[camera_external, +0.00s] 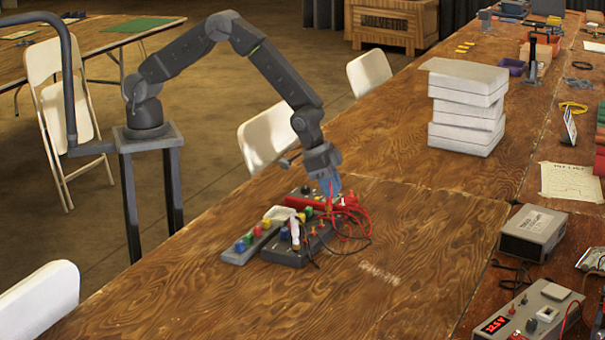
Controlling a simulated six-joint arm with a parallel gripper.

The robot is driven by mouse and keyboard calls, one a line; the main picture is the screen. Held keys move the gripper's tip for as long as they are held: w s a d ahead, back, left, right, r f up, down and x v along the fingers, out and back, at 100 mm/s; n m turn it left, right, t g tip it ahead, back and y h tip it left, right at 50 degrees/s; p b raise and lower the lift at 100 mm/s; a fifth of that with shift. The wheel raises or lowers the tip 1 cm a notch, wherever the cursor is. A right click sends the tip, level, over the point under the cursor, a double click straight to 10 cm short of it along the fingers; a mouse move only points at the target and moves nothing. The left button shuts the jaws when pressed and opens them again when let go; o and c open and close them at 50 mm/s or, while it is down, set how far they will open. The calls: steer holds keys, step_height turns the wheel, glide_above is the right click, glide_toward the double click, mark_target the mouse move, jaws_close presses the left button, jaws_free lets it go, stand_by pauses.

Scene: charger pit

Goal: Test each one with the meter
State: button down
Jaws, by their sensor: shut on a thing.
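A grey strip (248,243) with a row of coloured pieces, blue, green, yellow and red, lies on the wooden table. Beside it on the right is a dark box (284,254) with coloured parts and a small white upright piece; it may be the meter, but its face is too small to read. Red and black leads (357,222) loop over its right side. My gripper (331,190) points down just above the far right end of the box. It is shut on a thin red piece that looks like a lead's probe; its tip is hard to make out.
White stacked boxes (468,105) stand farther back on the table. A grey box (532,233) and a device with a red display (523,311) are at the right. White chairs (266,137) line the left edge. The table's front middle is clear.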

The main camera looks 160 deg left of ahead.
steer(key=shift+f, duration=0.9)
stand_by(1.1)
steer(key=c, duration=1)
jaws_free()
steer(key=shift+o, duration=0.3)
steer(key=shift+o, duration=1.2)
steer(key=shift+r, duration=3.75)
